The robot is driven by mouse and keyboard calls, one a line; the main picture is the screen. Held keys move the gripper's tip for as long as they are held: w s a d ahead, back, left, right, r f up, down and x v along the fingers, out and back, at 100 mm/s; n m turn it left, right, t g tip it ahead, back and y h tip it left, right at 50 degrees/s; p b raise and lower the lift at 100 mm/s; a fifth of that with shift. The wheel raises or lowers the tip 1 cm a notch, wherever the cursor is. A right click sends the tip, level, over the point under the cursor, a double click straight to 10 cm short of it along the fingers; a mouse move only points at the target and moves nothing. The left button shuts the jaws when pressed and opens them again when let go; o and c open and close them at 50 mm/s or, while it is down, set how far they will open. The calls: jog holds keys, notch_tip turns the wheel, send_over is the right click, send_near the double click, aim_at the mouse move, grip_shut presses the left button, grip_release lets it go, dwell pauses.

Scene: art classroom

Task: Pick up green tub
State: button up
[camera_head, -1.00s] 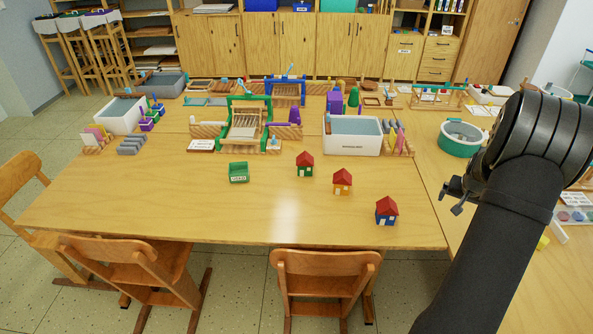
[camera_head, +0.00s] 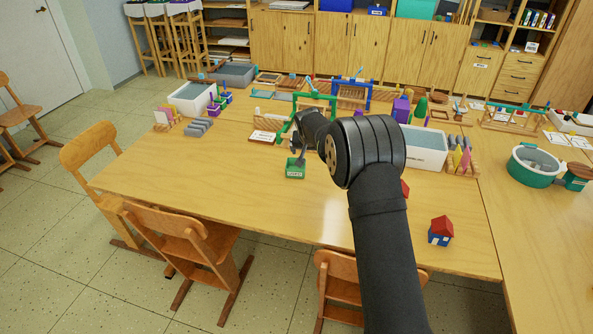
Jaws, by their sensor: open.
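The green tub (camera_head: 295,173) is a small open box with a white label on its front. It sits on the wooden table, left of my arm. My gripper (camera_head: 297,155) is at the tub, its fingers pointing down over the tub's back edge. The jaws are open. I cannot tell whether the fingers touch the tub or reach inside it.
A blue house with a red roof (camera_head: 441,231) stands right of my arm; another red roof (camera_head: 405,188) shows partly behind it. A white basin (camera_head: 424,146), a green loom frame (camera_head: 314,98) and a white card (camera_head: 262,136) stand behind. The table (camera_head: 200,170) is clear left of the tub.

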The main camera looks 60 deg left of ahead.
jog(key=s+a, duration=0.3)
jog(key=s, duration=0.2)
send_over(294, 177)
jog(key=f, duration=0.9)
jog(key=shift+w+a+f, duration=0.1)
jog(key=shift+a+f, duration=0.1)
jog(key=shift+f, duration=0.05)
jog(key=shift+w+x, duration=0.2)
jog(key=shift+x, duration=2.65)
jog(key=shift+a+r, duration=0.1)
jog(key=shift+r, duration=0.05)
jog(key=c, duration=1.1)
